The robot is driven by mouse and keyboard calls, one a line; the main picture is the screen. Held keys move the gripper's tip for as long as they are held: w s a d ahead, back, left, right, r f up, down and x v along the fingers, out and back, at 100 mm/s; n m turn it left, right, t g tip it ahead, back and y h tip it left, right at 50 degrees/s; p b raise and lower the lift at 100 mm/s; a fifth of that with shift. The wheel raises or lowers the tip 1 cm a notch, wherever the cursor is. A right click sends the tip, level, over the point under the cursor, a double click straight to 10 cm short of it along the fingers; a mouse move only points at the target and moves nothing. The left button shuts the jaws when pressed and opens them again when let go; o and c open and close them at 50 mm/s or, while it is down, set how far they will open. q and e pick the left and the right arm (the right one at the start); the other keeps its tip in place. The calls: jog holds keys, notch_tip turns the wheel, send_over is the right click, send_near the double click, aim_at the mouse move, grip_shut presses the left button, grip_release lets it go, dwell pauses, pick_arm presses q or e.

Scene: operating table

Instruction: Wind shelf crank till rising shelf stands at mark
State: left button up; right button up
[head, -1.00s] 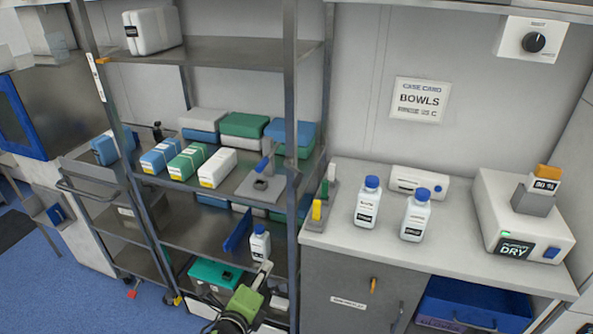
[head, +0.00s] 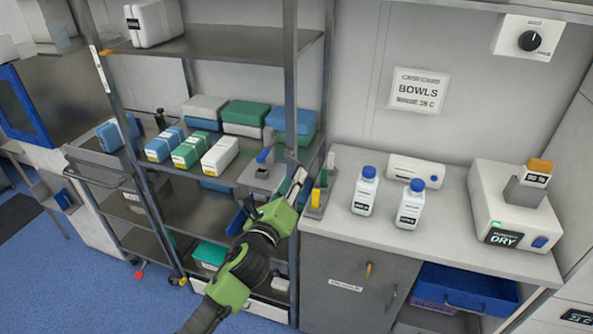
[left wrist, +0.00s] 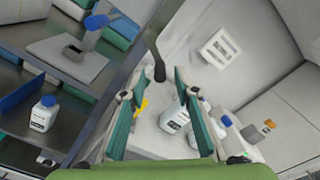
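The crank (head: 262,171), a grey block with a blue handle, stands at the right end of the rack's middle shelf. In the left wrist view the crank's blue knob (left wrist: 96,22) is at upper left, outside the fingers. My left gripper (head: 294,186) is in front of the rack's right post, right of the crank and apart from it. In the left wrist view the left gripper (left wrist: 152,88) is open and empty. The upper shelf (head: 215,46) carries a white case. A white strip (head: 101,76) with an orange pointer is on the left post. My right gripper is not in view.
The rack's front right post (head: 290,90) stands beside the crank. Boxes (head: 192,148) fill the middle shelf to its left. The counter (head: 450,225) at right holds two white bottles (head: 411,205), a coloured-block stand (head: 316,195) and a DRY unit (head: 500,200).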

pick_arm(q)
jog(key=shift+x, duration=1.75)
grip_shut()
